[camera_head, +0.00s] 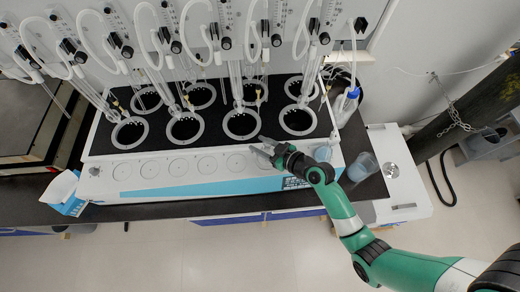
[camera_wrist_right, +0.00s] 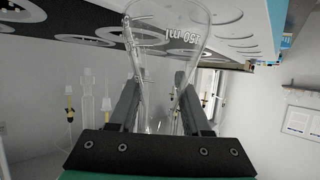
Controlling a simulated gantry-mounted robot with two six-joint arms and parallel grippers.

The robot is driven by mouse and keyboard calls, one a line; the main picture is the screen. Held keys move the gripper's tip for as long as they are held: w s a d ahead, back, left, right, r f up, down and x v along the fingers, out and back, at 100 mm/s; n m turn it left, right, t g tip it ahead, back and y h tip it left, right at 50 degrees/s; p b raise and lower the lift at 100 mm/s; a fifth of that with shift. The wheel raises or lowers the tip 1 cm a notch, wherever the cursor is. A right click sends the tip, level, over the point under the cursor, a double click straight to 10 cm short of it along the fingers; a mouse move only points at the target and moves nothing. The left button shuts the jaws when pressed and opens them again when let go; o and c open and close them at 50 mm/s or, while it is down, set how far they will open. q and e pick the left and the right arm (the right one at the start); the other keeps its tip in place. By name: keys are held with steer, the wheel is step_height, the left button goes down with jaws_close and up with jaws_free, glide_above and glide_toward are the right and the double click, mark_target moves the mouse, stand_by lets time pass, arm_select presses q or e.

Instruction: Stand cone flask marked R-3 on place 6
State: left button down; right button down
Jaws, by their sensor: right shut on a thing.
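My right gripper (camera_head: 270,150) is over the front ledge of the distiller, right of its middle. The R-3 mark cannot be read. In the head view the flask is too faint to make out clearly beside the gripper. The white ledge (camera_head: 165,178) carries a row of round places, such as one at its left (camera_head: 122,171). No place numbers can be read, and the gripper hides part of the row. My left gripper is not in view.
Behind the ledge, the black top has several ringed wells (camera_head: 240,124) with glass tubes and hoses above. A wash bottle (camera_head: 346,104) and a bluish beaker (camera_head: 362,167) are at the right.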

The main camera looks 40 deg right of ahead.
steer(key=shift+w+f, duration=0.2)
steer(key=shift+f, duration=0.1)
steer(key=shift+w+d+f+b, duration=0.1)
steer(key=shift+f+b, duration=0.4)
steer(key=shift+f, duration=1.05)
steer(key=c, duration=0.8)
jaws_free()
steer(key=shift+f, duration=0.2)
steer(key=o, duration=0.4)
steer(key=shift+o, duration=0.2)
steer(key=shift+r, duration=0.1)
